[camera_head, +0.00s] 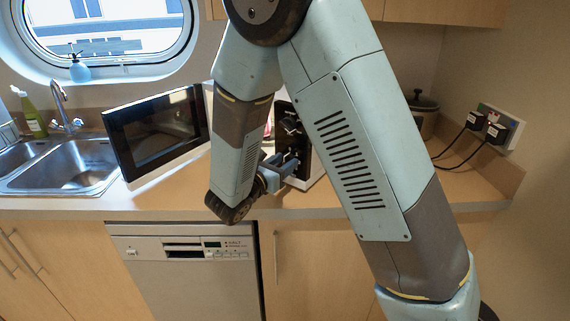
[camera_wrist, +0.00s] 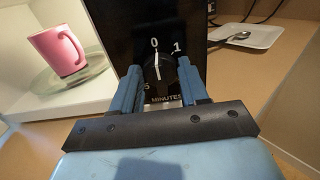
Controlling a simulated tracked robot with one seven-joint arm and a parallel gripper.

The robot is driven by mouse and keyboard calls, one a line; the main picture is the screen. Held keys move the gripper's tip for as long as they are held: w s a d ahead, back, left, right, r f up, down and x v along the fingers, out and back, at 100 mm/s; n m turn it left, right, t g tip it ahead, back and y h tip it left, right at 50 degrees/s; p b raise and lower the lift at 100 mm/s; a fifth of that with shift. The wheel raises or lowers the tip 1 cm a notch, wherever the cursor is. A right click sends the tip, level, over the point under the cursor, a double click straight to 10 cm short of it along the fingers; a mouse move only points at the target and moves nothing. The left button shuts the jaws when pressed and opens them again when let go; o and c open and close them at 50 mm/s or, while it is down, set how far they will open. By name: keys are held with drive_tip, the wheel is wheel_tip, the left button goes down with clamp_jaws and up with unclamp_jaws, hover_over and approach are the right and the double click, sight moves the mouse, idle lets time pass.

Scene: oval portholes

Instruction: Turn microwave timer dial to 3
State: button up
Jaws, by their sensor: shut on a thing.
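The microwave timer dial (camera_wrist: 157,68) is a black knob with a white pointer line on the black control panel (camera_wrist: 118,28). The pointer is near the 0 mark. The labels 0, 1, a partly hidden 5 and "MINUTES" show; the 3 is not visible. My gripper (camera_wrist: 157,80) has its blue fingers on either side of the dial and is shut on it. In the head view my gripper (camera_head: 276,165) is at the microwave's panel, partly hidden by my arm. The microwave door (camera_head: 160,128) stands open to the left.
A pink mug (camera_wrist: 58,50) stands on the glass plate (camera_wrist: 73,77) inside the microwave. A white dish with a spoon (camera_wrist: 250,35) lies to the right. The sink (camera_head: 70,165) is at left, and a pot (camera_head: 424,115) and plugs (camera_head: 485,125) are at right.

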drive_tip(key=shift+m, duration=0.3)
drive_tip(key=m, duration=2)
drive_tip(key=shift+s+d+f, duration=0.2)
drive_tip(key=shift+s+f, duration=0.05)
drive_tip(key=shift+f, duration=0.15)
drive_tip(key=m, duration=0.4)
drive_tip(key=shift+a, duration=0.1)
drive_tip(key=shift+w+m, duration=0.1)
drive_tip(key=shift+m, duration=0.9)
drive_tip(key=shift+a, duration=0.1)
drive_tip(key=o, duration=0.8)
drive_tip(key=shift+o, duration=1)
